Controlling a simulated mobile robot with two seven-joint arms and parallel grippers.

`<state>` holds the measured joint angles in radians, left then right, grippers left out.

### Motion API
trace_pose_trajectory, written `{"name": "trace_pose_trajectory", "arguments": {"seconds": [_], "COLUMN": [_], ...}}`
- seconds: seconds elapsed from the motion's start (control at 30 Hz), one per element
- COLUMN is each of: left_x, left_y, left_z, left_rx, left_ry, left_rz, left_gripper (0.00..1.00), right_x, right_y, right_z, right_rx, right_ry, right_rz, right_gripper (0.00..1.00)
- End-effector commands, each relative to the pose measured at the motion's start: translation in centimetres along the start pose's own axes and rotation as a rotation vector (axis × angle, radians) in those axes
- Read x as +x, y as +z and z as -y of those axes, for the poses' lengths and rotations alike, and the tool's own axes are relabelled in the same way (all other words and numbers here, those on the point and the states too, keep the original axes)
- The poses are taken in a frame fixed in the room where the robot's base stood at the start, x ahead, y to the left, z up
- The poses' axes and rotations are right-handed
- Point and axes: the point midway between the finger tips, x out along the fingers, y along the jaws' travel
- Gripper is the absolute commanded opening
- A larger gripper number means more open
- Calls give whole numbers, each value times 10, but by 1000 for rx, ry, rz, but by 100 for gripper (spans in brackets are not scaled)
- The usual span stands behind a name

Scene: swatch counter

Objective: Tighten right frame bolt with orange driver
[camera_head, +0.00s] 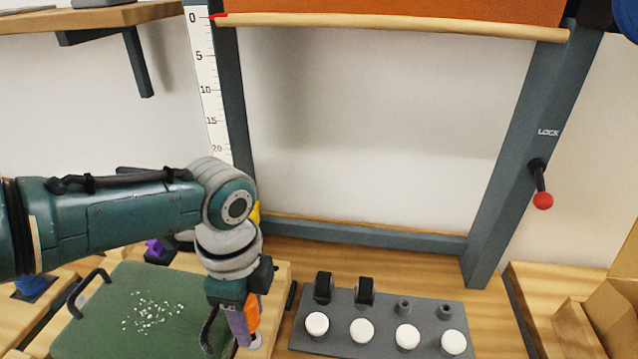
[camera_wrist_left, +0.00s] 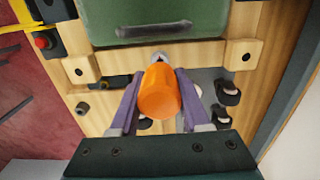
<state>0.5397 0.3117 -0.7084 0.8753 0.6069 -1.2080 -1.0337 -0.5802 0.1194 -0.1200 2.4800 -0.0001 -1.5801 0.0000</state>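The orange driver's handle (camera_head: 253,313) is between the purple fingers of my left gripper (camera_head: 243,322), low in the head view. In the left wrist view the orange handle (camera_wrist_left: 160,92) fills the gap between the fingers (camera_wrist_left: 158,100), which seem to press on both sides. Beyond the handle, a small grey round part (camera_wrist_left: 160,57) shows near the green panel's edge; I cannot tell whether it belongs to the driver or to the bench. The teal frame (camera_head: 515,150) stands at the back. I cannot make out its right bolt. My right gripper is not in view.
A grey board (camera_head: 385,318) with white knobs and black parts lies right of the gripper. The green panel (camera_head: 130,285), with black handles and white specks, lies left. A red-tipped lock lever (camera_head: 540,185) is on the right post. A cardboard box (camera_head: 610,310) stands at right.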

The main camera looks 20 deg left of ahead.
Motion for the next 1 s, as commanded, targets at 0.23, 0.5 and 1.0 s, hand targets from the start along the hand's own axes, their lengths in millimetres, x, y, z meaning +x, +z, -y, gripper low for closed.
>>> {"name": "trace_pose_trajectory", "arguments": {"seconds": [0.23, 0.5, 1.0], "left_x": [0, 2, 2], "left_y": [0, 1, 4], "left_z": [0, -1, -3], "left_rx": [1, 238, 1248], "left_ry": [1, 0, 1], "left_rz": [0, 2, 2], "left_gripper": [1, 0, 0], "right_x": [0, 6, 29], "right_y": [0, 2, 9], "right_z": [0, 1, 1], "right_rx": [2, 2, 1], "right_ry": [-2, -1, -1], "right_rz": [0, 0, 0], "right_gripper": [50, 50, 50]}}
